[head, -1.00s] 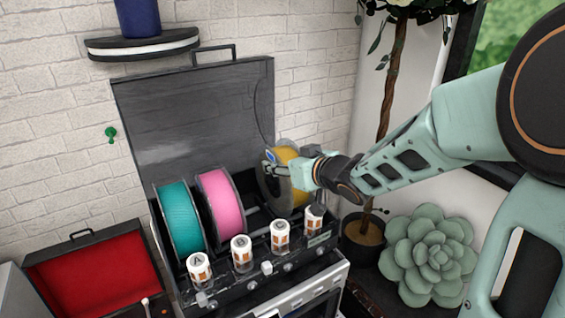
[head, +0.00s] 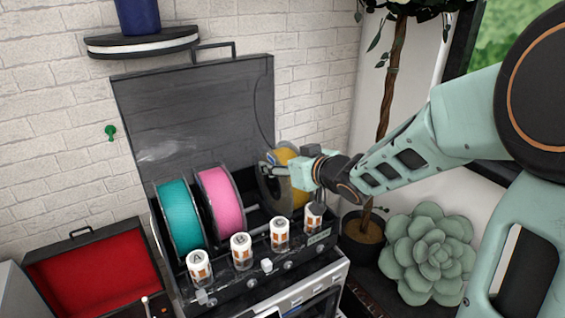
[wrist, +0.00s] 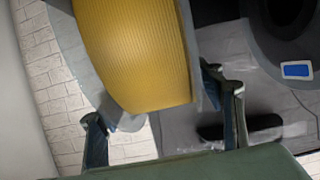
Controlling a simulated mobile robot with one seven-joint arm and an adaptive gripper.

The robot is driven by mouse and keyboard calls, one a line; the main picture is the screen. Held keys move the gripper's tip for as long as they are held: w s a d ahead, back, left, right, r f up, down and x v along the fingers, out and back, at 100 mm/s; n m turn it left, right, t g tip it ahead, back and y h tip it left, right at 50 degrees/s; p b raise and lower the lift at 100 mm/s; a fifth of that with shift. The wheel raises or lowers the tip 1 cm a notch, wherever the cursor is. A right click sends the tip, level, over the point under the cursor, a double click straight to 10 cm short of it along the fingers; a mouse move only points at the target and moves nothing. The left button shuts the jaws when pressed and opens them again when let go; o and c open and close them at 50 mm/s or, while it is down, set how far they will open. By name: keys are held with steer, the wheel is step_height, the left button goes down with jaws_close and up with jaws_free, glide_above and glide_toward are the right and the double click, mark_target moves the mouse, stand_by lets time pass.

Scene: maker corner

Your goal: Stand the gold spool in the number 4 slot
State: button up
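The gold spool (head: 297,186) is upright at the right end of the open black spool box (head: 322,243). My gripper (head: 272,160) reaches in from the right and is shut on the spool. In the wrist view the gold winding (wrist: 140,55) lies between my two fingers (wrist: 165,115), which touch its pale flanges. The number 4 slot appears to be the rightmost one, under the gold spool; its number is not readable. The spool's lower edge is partly hidden by the front row of canisters, so I cannot tell whether it is seated.
A teal spool (head: 180,217) and a pink spool (head: 220,203) stand in the left slots, with a gap to their right. Several white canisters (head: 241,246) line the front. The dark lid (head: 190,115) stands raised behind. A succulent (head: 430,255) sits at right.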

steer(key=shift+s+f, duration=0.1)
steer(key=shift+f, duration=0.2)
steer(key=shift+v, duration=3.8)
steer(key=shift+r, duration=0.15)
